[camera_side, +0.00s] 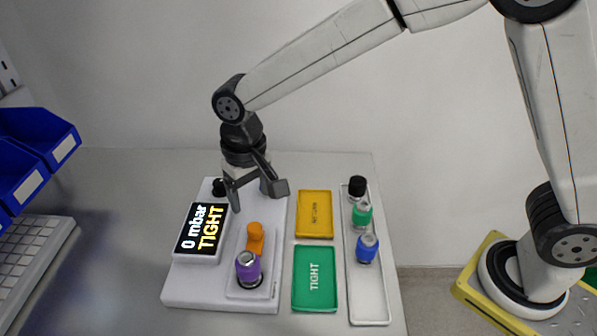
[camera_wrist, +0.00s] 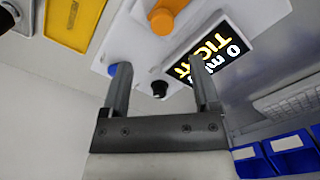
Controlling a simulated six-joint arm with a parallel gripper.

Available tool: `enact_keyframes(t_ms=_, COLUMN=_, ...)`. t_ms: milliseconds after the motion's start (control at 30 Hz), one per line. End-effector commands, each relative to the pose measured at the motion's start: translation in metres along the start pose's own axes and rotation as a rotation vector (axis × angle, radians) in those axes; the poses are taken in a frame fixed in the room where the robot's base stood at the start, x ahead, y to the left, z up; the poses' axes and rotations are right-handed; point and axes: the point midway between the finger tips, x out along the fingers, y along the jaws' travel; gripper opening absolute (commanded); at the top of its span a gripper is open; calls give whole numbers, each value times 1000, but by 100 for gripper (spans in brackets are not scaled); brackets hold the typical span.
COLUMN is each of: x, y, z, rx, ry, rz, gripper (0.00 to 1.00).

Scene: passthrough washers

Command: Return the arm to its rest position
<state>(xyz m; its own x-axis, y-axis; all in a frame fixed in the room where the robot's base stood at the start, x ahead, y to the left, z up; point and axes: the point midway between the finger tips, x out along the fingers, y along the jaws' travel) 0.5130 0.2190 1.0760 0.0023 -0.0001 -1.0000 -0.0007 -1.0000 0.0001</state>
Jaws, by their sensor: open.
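My gripper (camera_side: 256,196) hangs above the back of the white test station (camera_side: 180,290), fingers pointing down and apart. Nothing shows between the fingers. In the wrist view, my gripper (camera_wrist: 160,68) is also open and empty, with a black knob (camera_wrist: 159,89) beyond the fingers. The arm is stretched out from its base at the right. A purple part (camera_side: 248,267) with a metallic top stands in the station, in front of an orange lever (camera_side: 255,238). The station's display (camera_side: 201,230) reads "0 mbar TIGHT".
A yellow tray (camera_side: 314,215) and a green tray (camera_side: 315,278) marked TIGHT look empty. A long white tray (camera_side: 368,306) holds black, green (camera_side: 362,214) and blue (camera_side: 367,247) parts. Blue bins (camera_side: 40,140) and a keyboard (camera_side: 30,258) are at left. Air above the table is clear.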

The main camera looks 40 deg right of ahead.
Motion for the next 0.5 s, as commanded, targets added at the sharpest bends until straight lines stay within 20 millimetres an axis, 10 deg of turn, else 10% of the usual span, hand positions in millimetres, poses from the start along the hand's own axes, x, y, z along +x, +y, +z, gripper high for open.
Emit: enact_keyframes(t_ms=500, x=0, y=10, z=1, rx=2, ry=6, rz=-3, gripper=78)
